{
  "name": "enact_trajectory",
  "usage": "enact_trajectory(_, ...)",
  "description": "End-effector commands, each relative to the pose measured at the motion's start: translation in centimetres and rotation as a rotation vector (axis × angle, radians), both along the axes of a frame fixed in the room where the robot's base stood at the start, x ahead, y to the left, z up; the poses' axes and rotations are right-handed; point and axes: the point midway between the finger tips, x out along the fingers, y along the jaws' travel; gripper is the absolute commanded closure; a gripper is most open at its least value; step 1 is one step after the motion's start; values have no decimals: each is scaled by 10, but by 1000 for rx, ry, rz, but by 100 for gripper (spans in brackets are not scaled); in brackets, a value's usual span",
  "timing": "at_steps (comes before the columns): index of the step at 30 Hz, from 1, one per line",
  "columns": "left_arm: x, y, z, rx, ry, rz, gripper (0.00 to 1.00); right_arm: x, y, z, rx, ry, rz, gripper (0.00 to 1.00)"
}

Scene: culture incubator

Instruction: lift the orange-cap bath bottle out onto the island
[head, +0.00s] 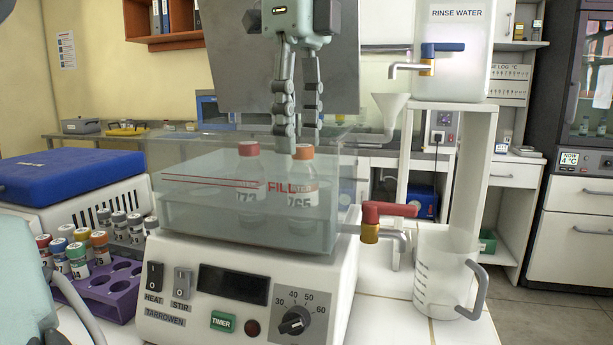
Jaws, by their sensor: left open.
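The orange-cap bottle (304,187) stands upright in the clear water bath (190,195), with its orange cap near the bath's rim. A red-cap bottle (249,189) stands beside it on the left. Both are seen through the bath's front wall, which carries a red FILL line. My left gripper (297,140) points down from above, its fingers apart. The fingertips are close above the orange cap; I cannot tell whether they touch it. My right gripper does not show clearly. The island's white top (462,328) shows at the lower right.
A measuring jug (443,270) stands right of the bath, under its red-handled tap (385,212). A purple rack (105,285) with several capped vials and a blue-lidded box (70,175) are on the left. A funnel (388,113) and a rinse water tank (455,50) are behind.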

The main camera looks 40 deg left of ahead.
Motion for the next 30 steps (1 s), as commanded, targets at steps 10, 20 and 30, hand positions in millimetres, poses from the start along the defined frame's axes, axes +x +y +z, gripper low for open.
enact_trajectory(10,4,-1,-47,-7,-2,-5,56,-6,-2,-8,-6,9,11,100)
enact_trajectory(20,4,-1,-66,-4,-8,-2,56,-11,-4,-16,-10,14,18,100)
enact_trajectory(30,4,-1,-66,-4,-8,-2,86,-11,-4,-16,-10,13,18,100)
